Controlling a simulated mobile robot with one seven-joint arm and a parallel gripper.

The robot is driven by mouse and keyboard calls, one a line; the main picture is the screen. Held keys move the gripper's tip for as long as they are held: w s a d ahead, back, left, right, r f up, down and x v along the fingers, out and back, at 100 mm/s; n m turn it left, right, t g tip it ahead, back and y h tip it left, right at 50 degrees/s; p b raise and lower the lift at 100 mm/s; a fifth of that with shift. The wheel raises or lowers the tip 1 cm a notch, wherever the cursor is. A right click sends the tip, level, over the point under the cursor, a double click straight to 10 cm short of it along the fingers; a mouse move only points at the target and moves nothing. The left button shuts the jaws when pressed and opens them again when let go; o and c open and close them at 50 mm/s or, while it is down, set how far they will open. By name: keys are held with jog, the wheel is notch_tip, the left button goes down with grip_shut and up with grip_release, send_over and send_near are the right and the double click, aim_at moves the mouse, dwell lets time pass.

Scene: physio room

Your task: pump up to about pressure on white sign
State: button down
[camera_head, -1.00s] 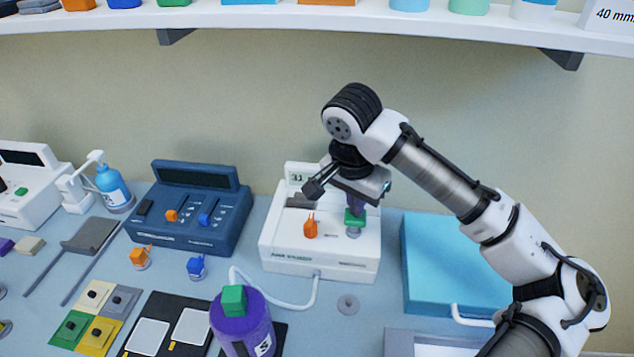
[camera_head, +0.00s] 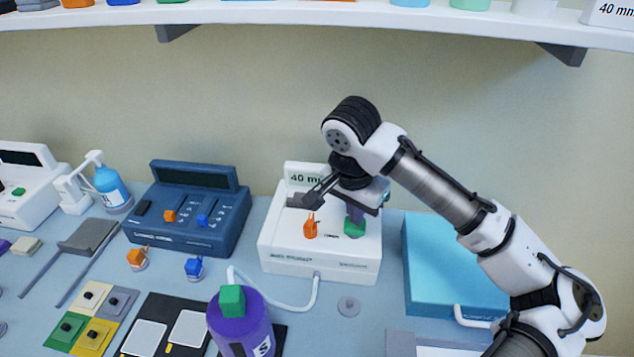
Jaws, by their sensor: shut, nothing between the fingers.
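The white sign (camera_head: 612,12) reads "40 mm", cut off by the right edge, on the shelf. The white pump unit (camera_head: 320,262) stands on the table, with a display (camera_head: 305,178) that reads "40 m" before my arm covers the rest. An orange lever (camera_head: 310,228) is on its top. My gripper (camera_head: 355,216) is shut and points down onto the green button (camera_head: 355,229) at the unit's right side. The fingertips seem to touch the button, which sits low against the unit. A white tube (camera_head: 315,292) runs from the unit's front.
A purple bottle (camera_head: 240,325) with a green cap stands in front. A dark blue console (camera_head: 190,210) is left of the unit, and a light blue block (camera_head: 450,265) is to the right. The white shelf (camera_head: 330,18) overhangs the back.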

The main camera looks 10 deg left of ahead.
notch_tip(320, 180, up, 4)
jog(key=p, duration=0.4)
jog(key=shift+p, duration=0.35)
dwell(0.5)
jog(key=shift+r+p, duration=0.3)
jog(key=shift+r, duration=2.2)
